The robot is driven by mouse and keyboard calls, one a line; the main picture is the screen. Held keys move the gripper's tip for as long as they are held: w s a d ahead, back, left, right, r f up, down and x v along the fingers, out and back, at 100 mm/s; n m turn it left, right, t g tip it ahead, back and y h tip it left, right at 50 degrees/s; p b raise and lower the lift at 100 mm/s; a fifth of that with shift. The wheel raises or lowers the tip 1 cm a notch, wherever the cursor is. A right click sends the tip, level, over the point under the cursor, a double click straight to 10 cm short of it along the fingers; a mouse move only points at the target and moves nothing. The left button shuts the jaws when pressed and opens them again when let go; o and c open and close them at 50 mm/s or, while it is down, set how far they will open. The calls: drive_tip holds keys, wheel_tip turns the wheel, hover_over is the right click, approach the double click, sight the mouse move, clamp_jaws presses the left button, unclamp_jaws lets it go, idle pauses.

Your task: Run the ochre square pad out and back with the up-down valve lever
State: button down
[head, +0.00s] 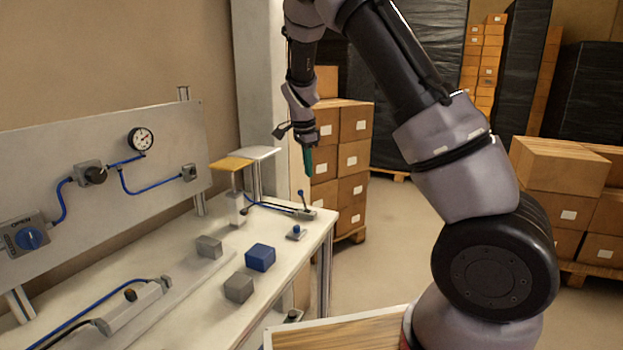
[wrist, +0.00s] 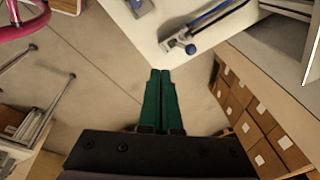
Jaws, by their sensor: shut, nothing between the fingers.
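The ochre square pad (head: 231,163) sits on top of an upright pale cylinder (head: 237,208) near the back of the bench, beside a light grey platform (head: 262,153) at about the same height. The valve lever (head: 303,202) stands up from a small block at the bench's far right corner and has a blue knob. In the wrist view the blue knob (wrist: 191,49) is up and right of the fingertips. My gripper (head: 308,172) has green fingers pointing down, shut and empty, above the lever and apart from it. The pad does not show in the wrist view.
A blue block (head: 260,257) and grey blocks (head: 239,287) stand on the bench (head: 185,320). A small blue-topped button (head: 296,231) is near the lever. A panel with a gauge (head: 141,139) stands behind. Stacked cartons (head: 355,158) are beyond the bench end.

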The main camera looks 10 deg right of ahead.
drive_tip(key=shift+a+r, duration=0.3)
drive_tip(key=shift+r, duration=0.5)
drive_tip(key=shift+a+r, duration=0.35)
drive_tip(key=shift+r, duration=0.45)
drive_tip(key=shift+a+r, duration=0.3)
drive_tip(key=shift+r, duration=0.5)
drive_tip(key=s+d+r+n+t+y, duration=0.1)
drive_tip(key=s+d+r+n+y, duration=0.2)
drive_tip(key=s+r, duration=0.45)
drive_tip(key=s+d+r+n+t+y, duration=0.1)
drive_tip(key=s+d+r+n, duration=0.1)
drive_tip(key=s+d+r, duration=0.5)
drive_tip(key=s+r+n+t, duration=0.3)
drive_tip(key=s+n, duration=0.2)
drive_tip(key=s, duration=1.2)
drive_tip(key=shift+s+d+n+h, duration=0.15)
drive_tip(key=shift+d+n+h, duration=0.15)
drive_tip(key=shift+d+n, duration=0.1)
